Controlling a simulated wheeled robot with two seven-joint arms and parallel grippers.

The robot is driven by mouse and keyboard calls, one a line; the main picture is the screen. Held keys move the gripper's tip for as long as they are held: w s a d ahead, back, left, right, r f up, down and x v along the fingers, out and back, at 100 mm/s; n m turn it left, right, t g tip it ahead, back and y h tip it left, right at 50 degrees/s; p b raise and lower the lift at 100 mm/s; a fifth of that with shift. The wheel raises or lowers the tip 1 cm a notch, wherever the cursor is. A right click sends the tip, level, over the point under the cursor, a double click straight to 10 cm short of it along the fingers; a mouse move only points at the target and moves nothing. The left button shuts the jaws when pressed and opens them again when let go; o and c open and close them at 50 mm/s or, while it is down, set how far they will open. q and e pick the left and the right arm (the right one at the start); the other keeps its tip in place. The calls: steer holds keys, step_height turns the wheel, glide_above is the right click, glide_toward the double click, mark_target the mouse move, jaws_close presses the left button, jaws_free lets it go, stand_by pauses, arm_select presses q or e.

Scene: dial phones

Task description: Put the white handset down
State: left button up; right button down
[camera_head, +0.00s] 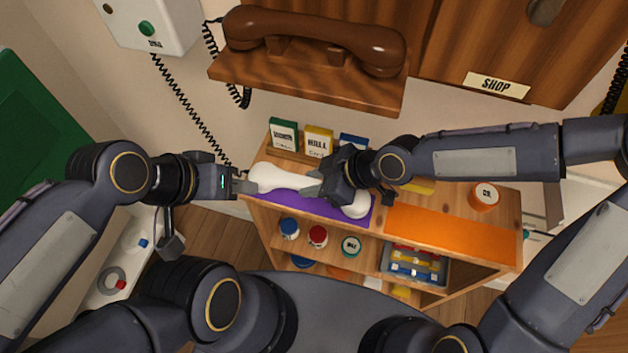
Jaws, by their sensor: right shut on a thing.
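The white handset (279,178) lies lengthwise over the purple mat (296,204) on top of the wooden shelf unit. Its right end shows below my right gripper. My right gripper (309,192) is shut on the handset near its middle and hides part of it. I cannot tell whether the handset touches the mat. My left gripper (243,185) is close to the handset's left end, at the shelf's left edge. Whether its jaws are open or shut is not clear.
An orange mat (450,235) covers the right of the shelf top, with an orange-rimmed jar (484,196) behind it. Small labelled boxes (318,141) stand at the back. A brown handset (310,38) rests on a wall bracket (300,78) above. Jars (317,236) fill the lower shelf.

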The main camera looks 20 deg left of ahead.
steer(key=c, duration=1.1)
jaws_free()
steer(key=shift+f, duration=0.1)
steer(key=shift+r, duration=0.2)
steer(key=p+v, duration=0.4)
steer(key=v, duration=0.7)
steer(key=shift+d+r, duration=0.25)
steer(key=shift+d, duration=0.05)
steer(key=shift+d, duration=0.1)
